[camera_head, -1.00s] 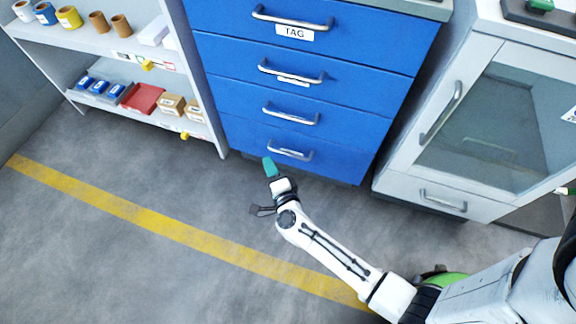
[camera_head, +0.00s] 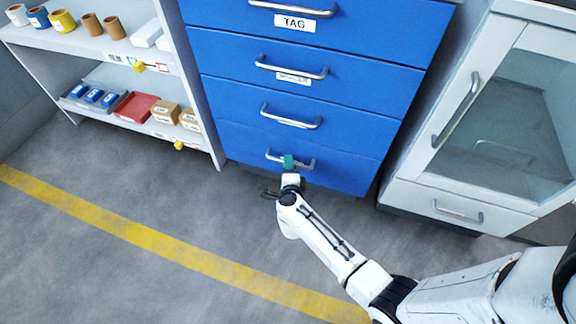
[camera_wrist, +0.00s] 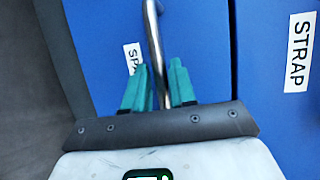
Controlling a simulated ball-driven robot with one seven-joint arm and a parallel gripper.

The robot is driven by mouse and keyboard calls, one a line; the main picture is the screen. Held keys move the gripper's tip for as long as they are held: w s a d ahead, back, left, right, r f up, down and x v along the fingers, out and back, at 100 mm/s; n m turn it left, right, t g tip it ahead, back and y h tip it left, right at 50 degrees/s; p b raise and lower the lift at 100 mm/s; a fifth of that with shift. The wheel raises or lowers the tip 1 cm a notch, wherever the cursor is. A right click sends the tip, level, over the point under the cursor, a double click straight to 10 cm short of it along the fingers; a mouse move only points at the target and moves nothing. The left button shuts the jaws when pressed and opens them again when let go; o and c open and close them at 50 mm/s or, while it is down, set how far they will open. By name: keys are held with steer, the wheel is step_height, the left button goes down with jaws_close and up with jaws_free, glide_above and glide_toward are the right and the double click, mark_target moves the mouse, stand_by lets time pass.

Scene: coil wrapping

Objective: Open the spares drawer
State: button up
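The blue cabinet (camera_head: 225,140) has a column of drawers, all closed. The spares drawer (camera_head: 345,172) is the bottom one; a partly hidden label starting "SPA" (camera_wrist: 131,58) shows in the wrist view. Its metal bar handle (camera_head: 308,164) also shows in the wrist view (camera_wrist: 152,25). My gripper (camera_head: 289,160) is at this handle. In the wrist view its teal fingers (camera_wrist: 159,75) stand apart, one on each side of the bar, with a small gap between them. Contact with the bar cannot be made out.
The drawer above has a "STRAP" label (camera_wrist: 299,50). A shelf unit (camera_head: 215,150) with spools and boxes stands left of the cabinet. A white glass-door cabinet (camera_head: 400,195) stands to the right. The floor (camera_head: 130,205) in front is clear, with a yellow line (camera_head: 150,247).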

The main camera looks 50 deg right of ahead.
steer(key=shift+w+d+f, duration=0.1)
steer(key=shift+w+d, duration=0.3)
jaws_close()
stand_by(0.4)
